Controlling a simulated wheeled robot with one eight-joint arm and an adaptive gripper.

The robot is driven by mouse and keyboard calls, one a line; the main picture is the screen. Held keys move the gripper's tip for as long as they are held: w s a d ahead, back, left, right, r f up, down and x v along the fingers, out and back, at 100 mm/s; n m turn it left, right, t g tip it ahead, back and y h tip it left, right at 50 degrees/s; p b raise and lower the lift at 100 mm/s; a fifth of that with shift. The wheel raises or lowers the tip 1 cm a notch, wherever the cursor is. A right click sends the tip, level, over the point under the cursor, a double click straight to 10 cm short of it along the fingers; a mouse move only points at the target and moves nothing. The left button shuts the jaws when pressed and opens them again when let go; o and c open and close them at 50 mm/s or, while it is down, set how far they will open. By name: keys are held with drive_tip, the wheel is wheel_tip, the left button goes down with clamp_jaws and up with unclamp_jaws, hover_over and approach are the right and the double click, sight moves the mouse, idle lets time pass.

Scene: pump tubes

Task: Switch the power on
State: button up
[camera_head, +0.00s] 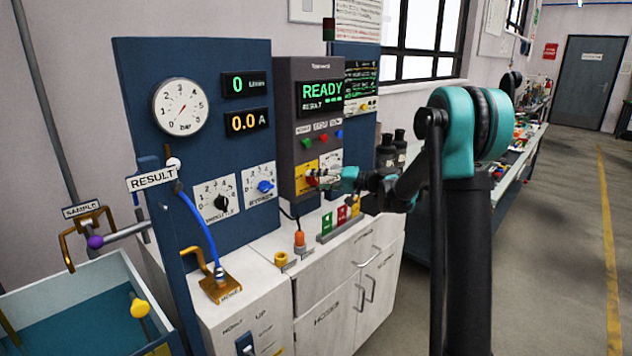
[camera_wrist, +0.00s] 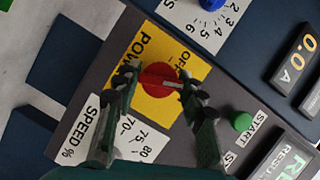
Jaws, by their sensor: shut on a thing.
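The red power knob (camera_wrist: 157,77) sits on a yellow plate (camera_wrist: 148,50) marked POWER and OFF. A pale pointer mark on the knob faces right in the wrist view; I cannot tell its exact setting. My gripper (camera_wrist: 158,88) has a finger on each side of the knob and is shut on it. In the head view the yellow plate (camera_head: 300,183) is on the grey control box (camera_head: 285,130), and my gripper (camera_head: 322,178) reaches it from the right, hiding part of the knob. The box's screen (camera_head: 321,95) reads READY in green.
A green START button (camera_wrist: 242,121) and a SPEED dial plate (camera_wrist: 85,135) are close to my fingers. Left of the box are a gauge (camera_head: 181,106), two readouts showing 0 and 0.0 A, and two dials. Coloured connectors stand on the white cabinet (camera_head: 330,290) below.

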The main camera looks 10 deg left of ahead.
drive_tip(key=shift+f+m+y, duration=0.1)
drive_tip(key=shift+m+y, duration=0.8)
drive_tip(key=shift+m, duration=1)
drive_tip(key=o, duration=1.2)
drive_tip(key=v, duration=1.2)
